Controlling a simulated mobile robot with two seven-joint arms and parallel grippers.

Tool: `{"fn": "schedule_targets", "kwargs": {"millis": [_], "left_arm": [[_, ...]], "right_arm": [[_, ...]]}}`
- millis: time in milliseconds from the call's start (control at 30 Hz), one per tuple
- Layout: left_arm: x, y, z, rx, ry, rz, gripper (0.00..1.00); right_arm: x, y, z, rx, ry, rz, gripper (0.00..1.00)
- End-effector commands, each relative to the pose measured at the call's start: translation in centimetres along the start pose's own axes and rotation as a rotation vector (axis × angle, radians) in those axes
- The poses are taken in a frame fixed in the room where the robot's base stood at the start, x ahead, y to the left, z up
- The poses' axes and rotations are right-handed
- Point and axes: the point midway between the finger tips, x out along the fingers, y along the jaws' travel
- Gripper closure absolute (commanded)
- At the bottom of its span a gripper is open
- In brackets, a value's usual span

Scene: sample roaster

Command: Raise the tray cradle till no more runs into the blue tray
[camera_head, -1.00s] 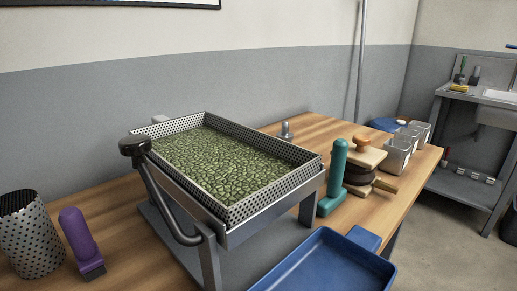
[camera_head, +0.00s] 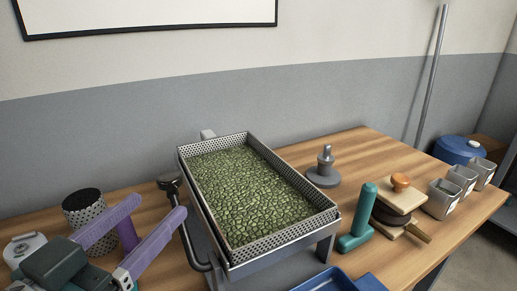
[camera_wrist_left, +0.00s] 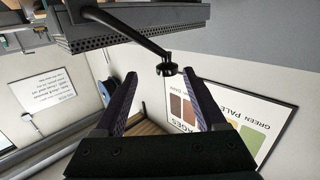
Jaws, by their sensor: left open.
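The tray cradle (camera_head: 216,240) is a metal frame holding a perforated tray full of green beans (camera_head: 245,190). Its bent lever with a black knob (camera_head: 168,182) stands at its left side. My left gripper (camera_head: 161,204), with purple fingers, is open and empty just in front of and left of the knob. In the left wrist view the knob (camera_wrist_left: 166,69) shows between the fingertips, beyond them; contact is not seen. The blue tray (camera_head: 335,282) lies below the cradle's front, cut by the picture edge. Its visible part holds no beans, and none are seen falling. My right gripper is out of view.
A perforated cylinder (camera_head: 82,207) and a purple upright tool (camera_head: 128,234) stand close by my left gripper.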

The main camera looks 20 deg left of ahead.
Motion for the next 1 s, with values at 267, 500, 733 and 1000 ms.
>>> {"fn": "schedule_targets", "kwargs": {"millis": [267,500,733,1000], "left_arm": [[1.7,-0.9,-0.8,0.001,0.06,-0.033,0.27],[6.2,-1.0,-1.1,0.001,0.059,-0.031,0.27],[9.1,-1.1,-1.1,0.001,0.056,-0.031,0.27],[9.7,-1.1,-1.2,0.001,0.055,-0.03,0.27]], "right_arm": [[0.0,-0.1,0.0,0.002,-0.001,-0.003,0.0],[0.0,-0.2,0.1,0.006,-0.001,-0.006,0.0],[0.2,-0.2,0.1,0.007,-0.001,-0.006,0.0],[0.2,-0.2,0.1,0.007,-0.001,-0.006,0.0]]}}
